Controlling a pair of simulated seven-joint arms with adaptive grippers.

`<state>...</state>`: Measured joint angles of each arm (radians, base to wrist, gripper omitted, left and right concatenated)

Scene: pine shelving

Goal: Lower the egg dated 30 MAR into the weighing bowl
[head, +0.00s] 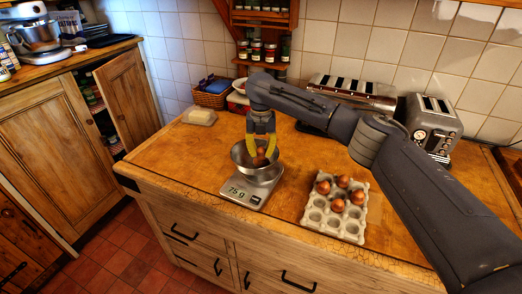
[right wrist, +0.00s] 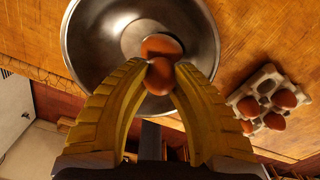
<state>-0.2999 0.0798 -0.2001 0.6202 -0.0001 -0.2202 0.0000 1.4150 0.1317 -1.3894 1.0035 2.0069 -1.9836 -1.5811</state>
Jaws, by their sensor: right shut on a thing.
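My right gripper (head: 261,148) has yellow fingers and is shut on a brown egg (right wrist: 160,78), low over the steel weighing bowl (head: 243,156). In the right wrist view the fingertips (right wrist: 160,70) hold the egg from both sides. A second brown egg (right wrist: 161,45) shows just beyond it, inside the bowl (right wrist: 85,40). I cannot tell whether the held egg touches the bowl or the other egg. No date is readable on any egg. The bowl stands on a scale (head: 252,190) that reads 75 g. My left gripper is not in view.
A grey egg tray (head: 318,217) with several brown eggs (head: 337,205) stands right of the scale; it also shows in the right wrist view (right wrist: 262,80). A butter dish (head: 200,117), a basket (head: 210,95) and two toasters (head: 432,120) stand behind. The counter's front left is clear.

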